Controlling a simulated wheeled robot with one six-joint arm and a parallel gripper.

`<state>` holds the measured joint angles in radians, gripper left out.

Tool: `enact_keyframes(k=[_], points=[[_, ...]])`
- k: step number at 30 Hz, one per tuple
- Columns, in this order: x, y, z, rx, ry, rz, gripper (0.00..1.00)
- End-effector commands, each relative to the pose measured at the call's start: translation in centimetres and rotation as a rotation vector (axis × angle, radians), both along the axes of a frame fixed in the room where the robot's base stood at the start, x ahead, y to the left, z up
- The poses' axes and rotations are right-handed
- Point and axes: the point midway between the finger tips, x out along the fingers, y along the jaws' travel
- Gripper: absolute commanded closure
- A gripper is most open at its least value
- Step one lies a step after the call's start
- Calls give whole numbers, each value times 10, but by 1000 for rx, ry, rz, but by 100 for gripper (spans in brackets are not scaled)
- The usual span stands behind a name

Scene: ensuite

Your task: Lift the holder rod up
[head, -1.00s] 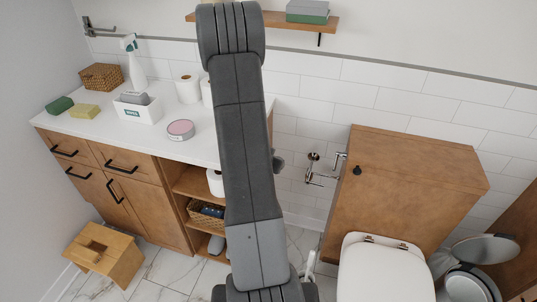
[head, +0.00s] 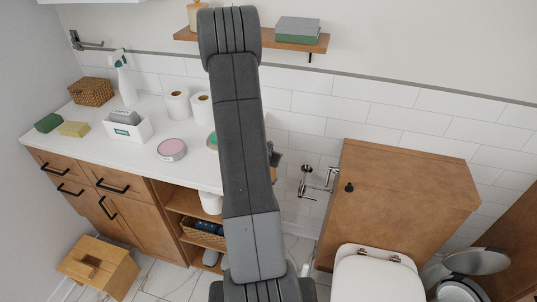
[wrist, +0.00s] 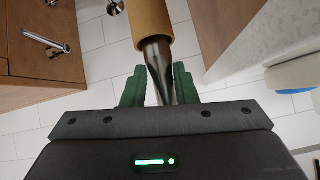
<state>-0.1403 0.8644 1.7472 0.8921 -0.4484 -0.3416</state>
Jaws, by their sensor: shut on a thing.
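In the wrist view, my gripper (wrist: 157,85) has its green fingers shut around a dark shiny metal rod (wrist: 158,58). A tan tube (wrist: 150,22), like a cardboard core, sits at the rod's far end and runs out of the top of the picture. I take this metal piece to be the holder rod. In the head view, my gripper (head: 277,158) is mostly hidden behind my arm, with a bit of tan (head: 274,175) below it. The chrome holder (head: 304,184) is on the wall to the right; a chrome arm (wrist: 45,42) shows in the wrist view.
A wooden cabinet (head: 400,190) stands right of the holder, with the toilet (head: 375,280) in front. The vanity counter (head: 110,150), with toilet rolls and a white box, is at left. A wooden shelf (head: 265,45) is above. A step stool (head: 98,268) stands on the floor.

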Motion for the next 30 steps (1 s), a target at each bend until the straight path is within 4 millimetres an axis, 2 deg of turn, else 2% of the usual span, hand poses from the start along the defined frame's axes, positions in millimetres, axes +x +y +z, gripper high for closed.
enact_keyframes(k=[11, 12, 14, 24, 30], points=[[2, 0, 1, 0, -6, -1, 100], [2, 0, 2, 0, -6, -1, 68], [2, 0, 1, 0, -5, 0, 58], [-1, 1, 2, 0, -2, 0, 58], [-16, 6, 17, 0, -3, 1, 58]])
